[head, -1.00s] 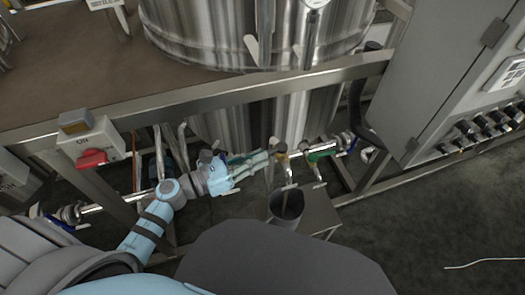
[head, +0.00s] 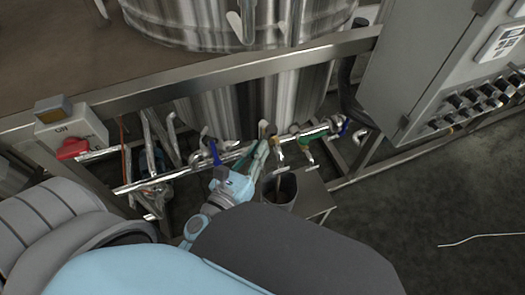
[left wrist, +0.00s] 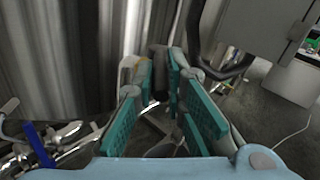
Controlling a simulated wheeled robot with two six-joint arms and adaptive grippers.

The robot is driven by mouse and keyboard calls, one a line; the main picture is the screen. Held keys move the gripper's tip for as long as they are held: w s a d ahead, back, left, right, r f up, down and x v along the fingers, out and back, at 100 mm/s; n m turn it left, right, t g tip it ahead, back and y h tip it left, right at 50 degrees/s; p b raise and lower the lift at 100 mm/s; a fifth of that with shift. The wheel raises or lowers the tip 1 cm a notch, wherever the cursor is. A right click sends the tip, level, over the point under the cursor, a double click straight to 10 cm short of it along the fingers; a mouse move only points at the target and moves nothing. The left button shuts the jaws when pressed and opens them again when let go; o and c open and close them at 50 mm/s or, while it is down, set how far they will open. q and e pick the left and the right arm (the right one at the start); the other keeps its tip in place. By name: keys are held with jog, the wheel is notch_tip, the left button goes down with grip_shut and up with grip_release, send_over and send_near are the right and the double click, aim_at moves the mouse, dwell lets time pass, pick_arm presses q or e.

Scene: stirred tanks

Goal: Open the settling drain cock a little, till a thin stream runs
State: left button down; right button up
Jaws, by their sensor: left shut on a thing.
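The settling drain cock (head: 278,147) is a small tap on the pipe run below the steel tank, with its spout over a dark bucket (head: 293,192). My left gripper (head: 262,147) reaches it from the lower left, its teal fingers closed on what looks like the cock's handle. In the left wrist view, the gripper (left wrist: 160,78) has a dark grey cylindrical part (left wrist: 157,58) between or just behind its fingertips. The fingers hide most of the handle, so its angle is unclear. A thin brownish line shows under the spout; I cannot tell whether it is liquid. My right gripper is out of view.
A green-handled valve (head: 314,136) is close right of the cock. A blue-handled valve (head: 215,153) is on the pipe to the left. A steel frame rail (head: 200,78) crosses above. A red switch (head: 72,149) and a grey control cabinet (head: 415,75) flank the area.

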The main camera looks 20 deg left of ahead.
pick_arm(q)
jog(key=c, duration=1.6)
grip_release()
jog(key=shift+w, duration=0.1)
jog(key=s, duration=1.2)
jog(key=shift+a, duration=0.3)
jog(key=shift+s, duration=0.1)
